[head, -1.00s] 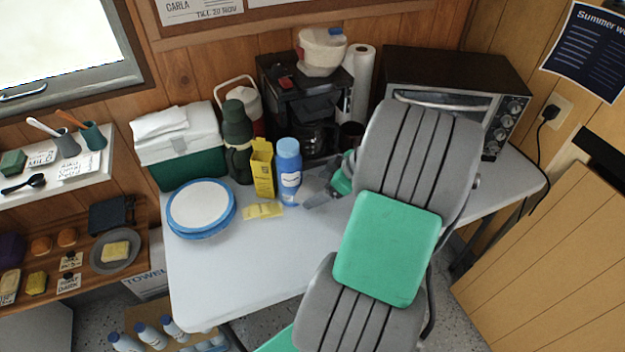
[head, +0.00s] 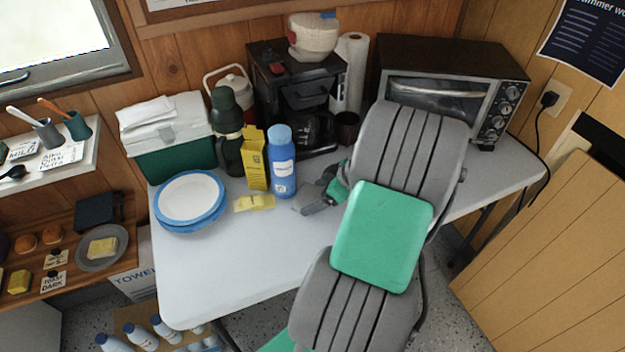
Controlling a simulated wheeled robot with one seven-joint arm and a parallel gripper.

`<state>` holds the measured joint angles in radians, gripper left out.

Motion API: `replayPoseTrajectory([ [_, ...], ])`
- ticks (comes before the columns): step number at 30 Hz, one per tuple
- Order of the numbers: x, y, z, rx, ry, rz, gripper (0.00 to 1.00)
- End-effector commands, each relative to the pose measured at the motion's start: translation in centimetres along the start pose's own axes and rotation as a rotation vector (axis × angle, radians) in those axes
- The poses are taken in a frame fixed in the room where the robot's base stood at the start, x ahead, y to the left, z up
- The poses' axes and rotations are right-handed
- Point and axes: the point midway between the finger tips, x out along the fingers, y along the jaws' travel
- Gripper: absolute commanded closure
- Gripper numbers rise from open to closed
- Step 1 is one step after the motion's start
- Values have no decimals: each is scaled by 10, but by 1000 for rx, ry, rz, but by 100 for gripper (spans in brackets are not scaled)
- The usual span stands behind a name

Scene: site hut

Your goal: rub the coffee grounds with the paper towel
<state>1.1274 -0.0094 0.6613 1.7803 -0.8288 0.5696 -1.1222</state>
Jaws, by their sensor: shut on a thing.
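My gripper (head: 318,207) reaches down to the white table (head: 215,275), just right of the blue bottle. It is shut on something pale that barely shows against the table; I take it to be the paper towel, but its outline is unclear. My own arm covers the table to the right of the gripper. I cannot make out any coffee grounds; they may be hidden by the gripper or arm. A paper towel roll (head: 350,70) stands upright at the back, between the coffee maker (head: 300,95) and the toaster oven (head: 450,90).
Close left of my gripper stand the blue bottle (head: 281,165), a yellow carton (head: 253,160) and a dark green flask (head: 227,130). A yellow cloth-like piece (head: 254,202) lies before them. Blue-rimmed plates (head: 190,198) sit further left. The front of the table is clear.

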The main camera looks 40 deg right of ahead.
Motion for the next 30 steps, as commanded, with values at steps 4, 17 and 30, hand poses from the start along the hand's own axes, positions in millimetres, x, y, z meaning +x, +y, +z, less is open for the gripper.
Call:
replayPoseTrajectory([
  [4,-2,10,8,3,0,-4,65],
  [17,-6,16,12,7,0,1,65],
  [30,-12,-6,-12,3,0,4,65],
])
